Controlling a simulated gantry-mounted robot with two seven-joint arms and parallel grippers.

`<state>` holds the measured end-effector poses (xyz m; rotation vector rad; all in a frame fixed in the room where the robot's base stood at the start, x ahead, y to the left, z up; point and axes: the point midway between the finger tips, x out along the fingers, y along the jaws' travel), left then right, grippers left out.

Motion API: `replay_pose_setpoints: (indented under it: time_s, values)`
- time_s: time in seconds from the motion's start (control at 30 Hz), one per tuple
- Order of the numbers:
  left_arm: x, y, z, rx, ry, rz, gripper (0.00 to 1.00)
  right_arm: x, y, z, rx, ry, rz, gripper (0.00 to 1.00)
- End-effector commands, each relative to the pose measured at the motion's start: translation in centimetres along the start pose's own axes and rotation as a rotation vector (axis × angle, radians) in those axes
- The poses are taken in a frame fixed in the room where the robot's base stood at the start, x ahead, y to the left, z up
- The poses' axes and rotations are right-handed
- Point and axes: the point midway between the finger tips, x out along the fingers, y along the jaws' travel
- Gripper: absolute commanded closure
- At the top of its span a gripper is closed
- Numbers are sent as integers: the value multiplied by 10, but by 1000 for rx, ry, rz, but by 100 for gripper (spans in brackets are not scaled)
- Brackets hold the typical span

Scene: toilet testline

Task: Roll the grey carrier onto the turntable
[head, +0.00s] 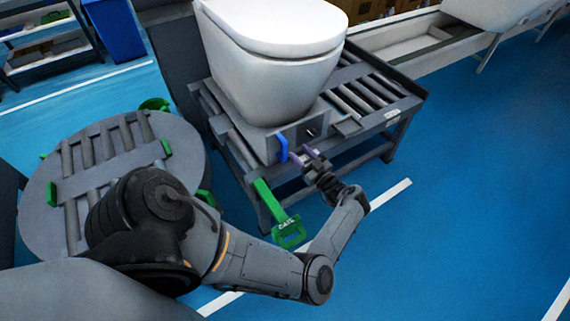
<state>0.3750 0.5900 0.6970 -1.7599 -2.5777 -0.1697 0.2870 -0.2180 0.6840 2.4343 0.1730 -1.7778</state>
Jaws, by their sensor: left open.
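The grey carrier (262,146) sits on the roller table (398,112) with a white toilet (268,78) standing on it. A blue upright piece (282,148) is on the carrier's front face. The round grey turntable (38,212), with rollers and green blocks, lies to the left of the table. My left gripper (306,155) is open at the carrier's front face, just right of the blue piece. I cannot tell whether its fingers touch the carrier. My right gripper is not in view.
A green gate handle (285,228) with lettering sticks out at the roller table's front left corner, near my left forearm. A grey panel stands behind the turntable. A blue bin (115,30) and shelves are at the back left. Blue floor is clear at the right.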

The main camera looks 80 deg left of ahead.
Motion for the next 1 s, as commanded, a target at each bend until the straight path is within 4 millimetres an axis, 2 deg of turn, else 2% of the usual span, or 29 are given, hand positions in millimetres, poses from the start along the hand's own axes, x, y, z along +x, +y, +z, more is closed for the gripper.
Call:
replay_pose_setpoints:
  time_s: [0.03, 0.1, 0.23, 0.37, 0.57, 0.8, 1.0]
  values:
    - [-6, -1, 20, 12, -18, -34, 54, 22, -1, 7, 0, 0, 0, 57]
    - [-13, -4, 29, 37, -35, -72, 54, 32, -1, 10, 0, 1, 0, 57]
    - [-21, -6, 37, 71, -59, -115, 54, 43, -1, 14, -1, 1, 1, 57]
    - [-21, -8, 40, 85, -68, -133, 54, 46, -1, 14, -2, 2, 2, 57]
    - [0, -12, 40, 89, -67, -136, 54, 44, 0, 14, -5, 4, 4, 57]
    - [39, -17, 43, 87, -66, -136, 54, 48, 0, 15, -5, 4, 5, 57]
    - [65, -20, 45, 87, -67, -135, 54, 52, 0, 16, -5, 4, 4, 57]
